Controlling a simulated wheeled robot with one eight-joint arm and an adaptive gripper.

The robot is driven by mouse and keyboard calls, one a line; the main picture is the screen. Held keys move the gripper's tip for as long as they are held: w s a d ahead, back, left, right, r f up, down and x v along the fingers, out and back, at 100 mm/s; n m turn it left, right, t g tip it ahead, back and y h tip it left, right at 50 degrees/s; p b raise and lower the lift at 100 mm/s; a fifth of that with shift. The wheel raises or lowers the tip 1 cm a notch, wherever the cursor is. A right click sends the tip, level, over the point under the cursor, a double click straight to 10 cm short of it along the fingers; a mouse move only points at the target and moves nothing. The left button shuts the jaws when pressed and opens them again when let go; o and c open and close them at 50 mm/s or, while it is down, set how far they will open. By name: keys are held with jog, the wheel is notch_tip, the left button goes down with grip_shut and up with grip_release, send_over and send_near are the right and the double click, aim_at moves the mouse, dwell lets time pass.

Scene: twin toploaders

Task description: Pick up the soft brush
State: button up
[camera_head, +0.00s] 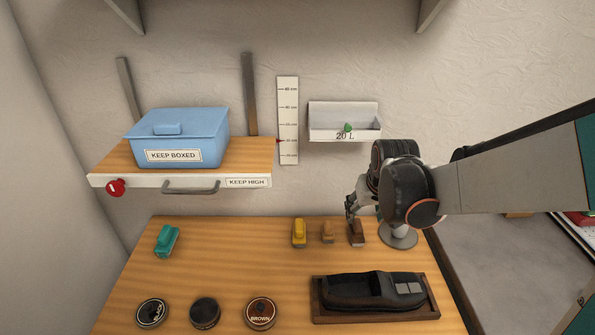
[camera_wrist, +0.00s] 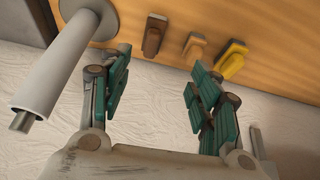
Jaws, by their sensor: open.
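Several small brush-like blocks stand on the wooden table: a teal one (camera_head: 167,240) at the left, a yellow one (camera_head: 299,233), a tan one (camera_head: 328,232) and a dark brown one (camera_head: 357,233) at the back right. No label tells which is the soft brush. My gripper (camera_head: 352,206) is above the brown block and hides part of it. In the wrist view my gripper (camera_wrist: 157,72) is open and empty, with the brown (camera_wrist: 153,36), tan (camera_wrist: 195,48) and yellow (camera_wrist: 232,60) blocks beyond its fingers.
A round-based grey stand with a post (camera_wrist: 62,62) is beside the brown block. A shoe (camera_head: 372,291) lies in a dark tray (camera_head: 318,311) in front. Round tins (camera_head: 205,312) line the front left. A shelf (camera_head: 105,180) holds a blue box (camera_head: 180,130). The table's middle is clear.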

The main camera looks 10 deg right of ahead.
aim_at(358, 225)
jog(key=b+x, duration=0.1)
jog(key=x, duration=0.4)
jog(key=d+b+x, duration=0.1)
jog(key=b+x, duration=0.1)
jog(key=x, duration=0.4)
jog(key=w+b+x, duration=0.1)
jog(key=b+x, duration=0.1)
jog(key=x, duration=0.4)
jog(key=shift+d+r, duration=0.25)
jog(key=shift+d, duration=0.05)
jog(key=shift+c, duration=0.6)
jog(key=c, duration=1.1)
jog(key=shift+r, duration=0.1)
jog(key=shift+c, duration=0.2)
notch_tip(358, 225, up, 10)
jog(key=p, duration=0.3)
jog(key=shift+p, duration=0.35)
